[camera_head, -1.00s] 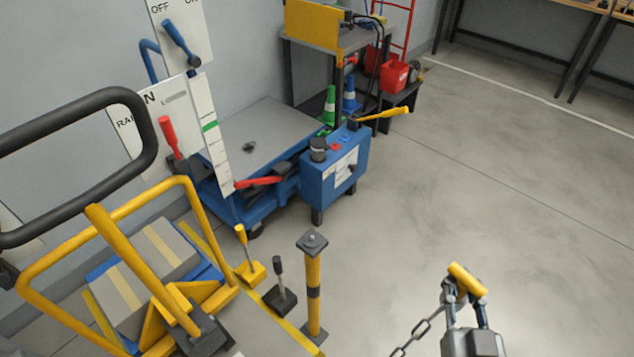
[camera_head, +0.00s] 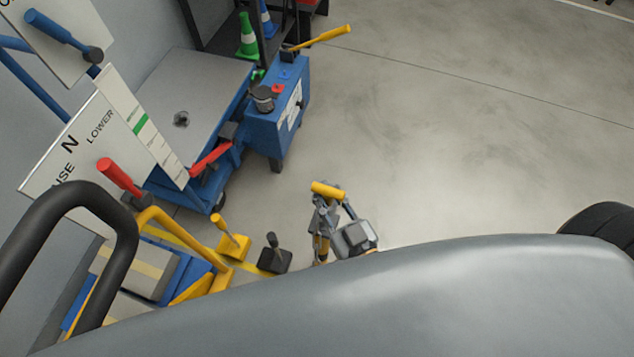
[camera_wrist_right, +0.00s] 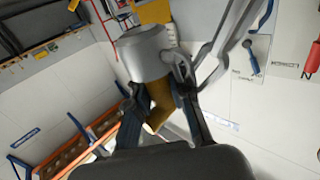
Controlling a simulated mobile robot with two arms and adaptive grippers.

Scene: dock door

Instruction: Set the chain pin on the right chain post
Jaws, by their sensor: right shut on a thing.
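My right gripper (camera_head: 330,203) is shut on the chain pin; the pin's yellow grip (camera_head: 328,190) shows between the fingertips. In the right wrist view the yellow grip (camera_wrist_right: 160,105) sits between the dark fingers (camera_wrist_right: 162,112), with a grey cylindrical part (camera_wrist_right: 145,52) beyond it and chain links (camera_wrist_right: 225,45) beside it. The yellow chain post (camera_head: 320,249) is mostly hidden behind the right gripper in the head view. I cannot tell whether the pin touches the post. My left gripper is not in view.
A yellow lever (camera_head: 231,243) and a black lever (camera_head: 273,256) stand left of the gripper. A blue control box (camera_head: 275,115) with a platform (camera_head: 195,105) is behind. A black hoop handle (camera_head: 30,240) rises at left. Open floor (camera_head: 450,150) lies right.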

